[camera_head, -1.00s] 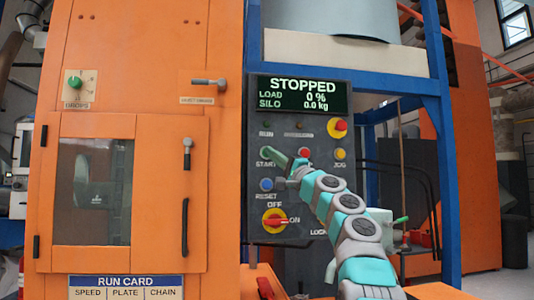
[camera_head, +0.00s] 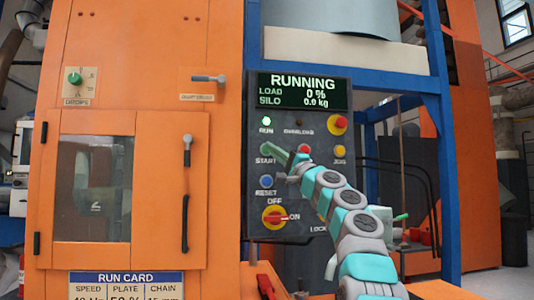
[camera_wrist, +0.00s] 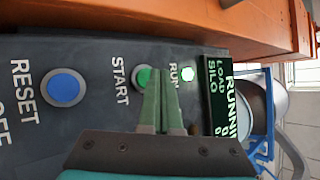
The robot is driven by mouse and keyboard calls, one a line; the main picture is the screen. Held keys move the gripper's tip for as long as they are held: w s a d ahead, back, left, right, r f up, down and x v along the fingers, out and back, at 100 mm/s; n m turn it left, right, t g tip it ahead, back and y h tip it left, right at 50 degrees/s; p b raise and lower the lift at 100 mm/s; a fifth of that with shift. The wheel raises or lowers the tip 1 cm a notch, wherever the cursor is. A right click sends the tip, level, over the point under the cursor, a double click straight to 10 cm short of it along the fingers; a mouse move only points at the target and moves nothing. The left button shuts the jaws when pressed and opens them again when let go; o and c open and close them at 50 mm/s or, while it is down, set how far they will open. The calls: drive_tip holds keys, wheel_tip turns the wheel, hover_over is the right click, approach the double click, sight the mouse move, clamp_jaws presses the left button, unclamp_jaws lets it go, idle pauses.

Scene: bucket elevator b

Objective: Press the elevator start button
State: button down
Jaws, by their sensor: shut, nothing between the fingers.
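The green START button (camera_wrist: 142,77) is on the dark control panel (camera_head: 330,110). In the wrist view my gripper (camera_wrist: 164,72) is shut and empty, its green fingertips overlapping the right part of the button. The display (camera_head: 298,92) reads RUNNING, LOAD 0 %, SILO 0.0 kg. The RUN lamp (camera_head: 266,121) is lit green, and it is also lit in the wrist view (camera_wrist: 188,74).
A blue RESET button (camera_head: 266,182) and a red-and-yellow OFF/ON switch (camera_head: 274,218) sit below. A red button (camera_head: 304,149), a yellow JOG button (camera_head: 340,152) and a red-and-yellow button (camera_head: 337,123) are to the right. The orange cabinet (camera_head: 150,90) stands left.

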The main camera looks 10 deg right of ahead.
drive_tip(key=shift+s, duration=0.25)
drive_tip(key=shift+s+f, duration=0.1)
drive_tip(key=s+b, duration=0.4)
drive_tip(key=s, duration=0.1)
idle(0.4)
drive_tip(key=shift+w, duration=0.1)
idle(0.6)
